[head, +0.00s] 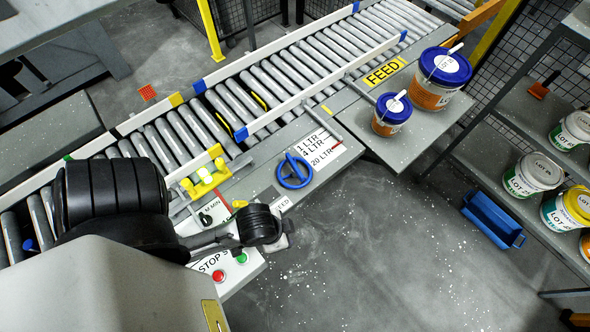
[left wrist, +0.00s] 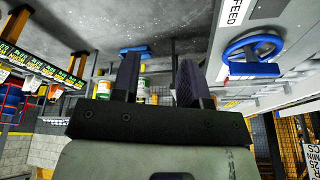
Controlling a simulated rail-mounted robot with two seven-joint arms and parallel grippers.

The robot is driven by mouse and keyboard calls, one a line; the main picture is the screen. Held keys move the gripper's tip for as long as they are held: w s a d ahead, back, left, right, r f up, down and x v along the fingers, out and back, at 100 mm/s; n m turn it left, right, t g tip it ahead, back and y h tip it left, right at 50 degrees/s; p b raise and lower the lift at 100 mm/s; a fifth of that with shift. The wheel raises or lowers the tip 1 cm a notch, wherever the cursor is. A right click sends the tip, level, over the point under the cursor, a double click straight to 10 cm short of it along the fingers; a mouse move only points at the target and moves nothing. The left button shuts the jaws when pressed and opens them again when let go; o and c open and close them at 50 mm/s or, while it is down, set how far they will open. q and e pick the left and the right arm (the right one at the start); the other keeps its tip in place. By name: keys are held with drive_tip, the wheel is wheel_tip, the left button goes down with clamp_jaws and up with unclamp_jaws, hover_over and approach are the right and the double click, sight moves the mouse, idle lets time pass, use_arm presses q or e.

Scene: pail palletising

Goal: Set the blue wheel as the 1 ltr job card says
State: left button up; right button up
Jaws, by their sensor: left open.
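The blue wheel (head: 294,171) is mounted on the grey conveyor side in the head view, left of a white plate (head: 325,150) lettered 1 LTR, 4 LTR and 20 LTR. The wheel also shows at the upper right of the left wrist view (left wrist: 252,46). My left gripper (left wrist: 158,78) is open, with nothing between its two dark fingers; the wheel is to their right, apart from them. In the head view my left wrist is below and left of the wheel, and its fingers are not clear. I cannot make out a job card. My right gripper is not in view.
A small blue-lidded pail (head: 391,114) and a larger one (head: 441,78) stand by the FEED label (head: 384,72). A panel with STOP lettering and red and green buttons (head: 219,275) lies below my left wrist.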

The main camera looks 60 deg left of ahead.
use_arm(q)
drive_tip(key=shift+s, duration=0.15)
drive_tip(key=shift+s+f, duration=0.1)
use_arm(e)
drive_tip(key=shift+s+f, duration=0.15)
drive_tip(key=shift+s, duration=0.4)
